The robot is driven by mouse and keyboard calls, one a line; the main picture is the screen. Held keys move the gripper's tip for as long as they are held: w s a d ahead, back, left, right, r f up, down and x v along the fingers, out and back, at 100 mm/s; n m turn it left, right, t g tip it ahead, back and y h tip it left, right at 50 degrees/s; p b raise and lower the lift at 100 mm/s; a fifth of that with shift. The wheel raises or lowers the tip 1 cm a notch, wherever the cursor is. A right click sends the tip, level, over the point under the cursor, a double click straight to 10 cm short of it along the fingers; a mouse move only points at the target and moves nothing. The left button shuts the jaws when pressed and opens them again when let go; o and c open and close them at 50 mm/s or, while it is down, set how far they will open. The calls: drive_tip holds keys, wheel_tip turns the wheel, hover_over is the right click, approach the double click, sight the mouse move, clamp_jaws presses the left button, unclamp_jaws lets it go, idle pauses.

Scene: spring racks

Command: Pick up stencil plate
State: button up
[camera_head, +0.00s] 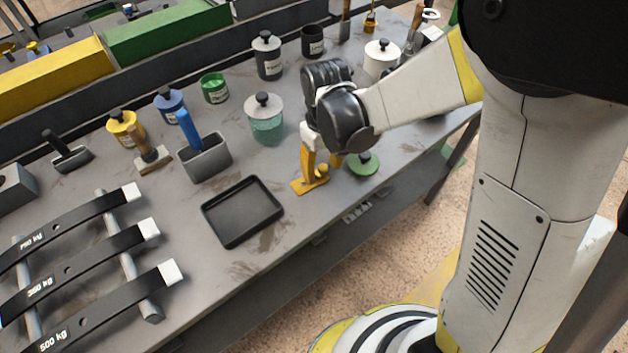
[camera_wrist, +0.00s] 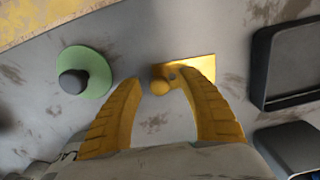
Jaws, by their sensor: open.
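A flat yellow plate with a round yellow knob, which looks like the stencil plate (camera_head: 311,186), lies on the grey bench near its front edge. In the wrist view the plate (camera_wrist: 202,68) is partly hidden behind one finger. Its knob (camera_wrist: 160,87) shows between the two fingertips. My gripper (camera_head: 322,168) points down over the plate, with its yellow fingers apart. In the wrist view my gripper (camera_wrist: 162,80) is open, and its fingers stand on either side of the knob. I cannot tell whether they touch it.
A green disc with a dark knob (camera_head: 363,164) lies close beside the plate. A black tray (camera_head: 212,212) is to the left, and a teal jar (camera_head: 267,126) stands behind.

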drive_tip(key=shift+f, duration=0.1)
drive_tip(key=shift+c, duration=0.4)
clamp_jaws()
